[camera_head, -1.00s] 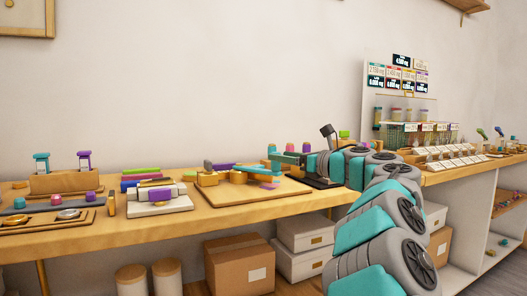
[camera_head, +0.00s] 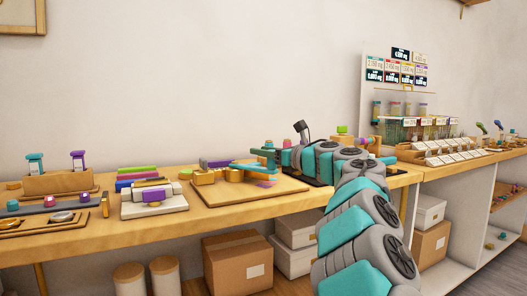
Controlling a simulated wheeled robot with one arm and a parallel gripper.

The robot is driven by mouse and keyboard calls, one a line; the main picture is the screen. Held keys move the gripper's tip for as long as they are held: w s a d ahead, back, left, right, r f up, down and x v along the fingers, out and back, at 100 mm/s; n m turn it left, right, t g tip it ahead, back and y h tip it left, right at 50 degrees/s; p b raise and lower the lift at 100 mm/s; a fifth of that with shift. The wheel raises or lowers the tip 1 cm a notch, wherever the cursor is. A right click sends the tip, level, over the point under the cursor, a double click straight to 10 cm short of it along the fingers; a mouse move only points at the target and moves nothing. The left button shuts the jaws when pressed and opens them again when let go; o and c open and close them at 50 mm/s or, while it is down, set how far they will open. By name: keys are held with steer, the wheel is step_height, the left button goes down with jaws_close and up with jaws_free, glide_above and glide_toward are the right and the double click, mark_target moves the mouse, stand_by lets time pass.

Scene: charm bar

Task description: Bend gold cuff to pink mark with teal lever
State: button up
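The bending board (camera_head: 228,198) lies on the wooden counter, left of my arm. On it are gold-coloured blocks and a rounded gold piece (camera_head: 234,175) that may be the gold cuff; it is too small to be sure. The teal lever (camera_head: 247,166) reaches across the board, close to the end of my arm. A flat pink patch (camera_head: 267,183), likely the pink mark, lies on the right part of the board. My gripper (camera_head: 269,155) is at the lever's right end. Its fingers are tiny and merge with the teal parts, so contact and opening cannot be told.
A purple bar (camera_head: 216,163) lies behind the gold blocks. A rack of cards and jars (camera_head: 400,95) stands right. The wall side above the counter is free.

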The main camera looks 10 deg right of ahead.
jaws_close()
steer(key=shift+f, duration=0.1)
stand_by(0.9)
